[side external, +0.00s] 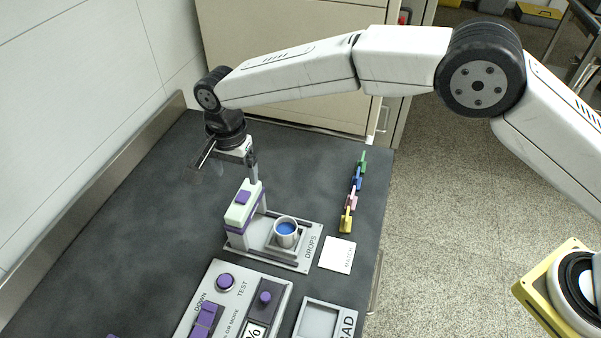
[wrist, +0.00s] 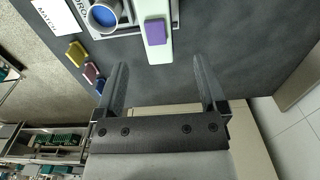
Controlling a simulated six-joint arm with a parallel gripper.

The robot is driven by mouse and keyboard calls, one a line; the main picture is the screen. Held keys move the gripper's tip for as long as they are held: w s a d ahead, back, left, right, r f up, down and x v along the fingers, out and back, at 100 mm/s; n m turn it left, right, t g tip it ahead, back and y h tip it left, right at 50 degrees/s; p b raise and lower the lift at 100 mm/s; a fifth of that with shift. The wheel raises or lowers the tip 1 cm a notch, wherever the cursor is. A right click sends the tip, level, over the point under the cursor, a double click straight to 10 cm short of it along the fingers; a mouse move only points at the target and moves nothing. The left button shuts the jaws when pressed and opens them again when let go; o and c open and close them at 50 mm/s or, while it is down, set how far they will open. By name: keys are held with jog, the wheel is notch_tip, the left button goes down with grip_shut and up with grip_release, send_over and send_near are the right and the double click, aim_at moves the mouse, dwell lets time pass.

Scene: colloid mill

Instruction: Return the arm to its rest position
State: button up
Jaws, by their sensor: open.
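My gripper (side external: 228,167) hangs at the end of my extended arm, over the dark worktop (side external: 150,205) and behind the white and purple dispenser (side external: 242,210). In the wrist view, my gripper (wrist: 160,68) has its two fingers wide apart with nothing between them. The dispenser's purple button (wrist: 155,32) lies beyond the fingertips there. In the side view one finger appears close to the top of the dispenser; I cannot tell the exact gap.
A cup of blue liquid (side external: 286,231) stands on the dispenser's tray. Several coloured clips (side external: 353,190) line the right side, near a MATCH card (side external: 338,254). A control panel (side external: 234,300) with purple buttons is in front. The worktop's left side is mostly clear beside the wall.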

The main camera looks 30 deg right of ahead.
jog(key=s+d+r+n+t, duration=0.1)
jog(key=s+d+r+n, duration=0.1)
jog(key=d, duration=0.9)
jog(key=s+d+r+n, duration=0.2)
jog(key=d, duration=0.9)
jog(key=s+d+f+n+t, duration=0.1)
jog(key=s+d+n, duration=0.4)
jog(key=s+d, duration=0.9)
jog(key=s, duration=0.2)
jog(key=shift+s+d+f+t, duration=0.2)
jog(key=shift+s+f+t, duration=0.1)
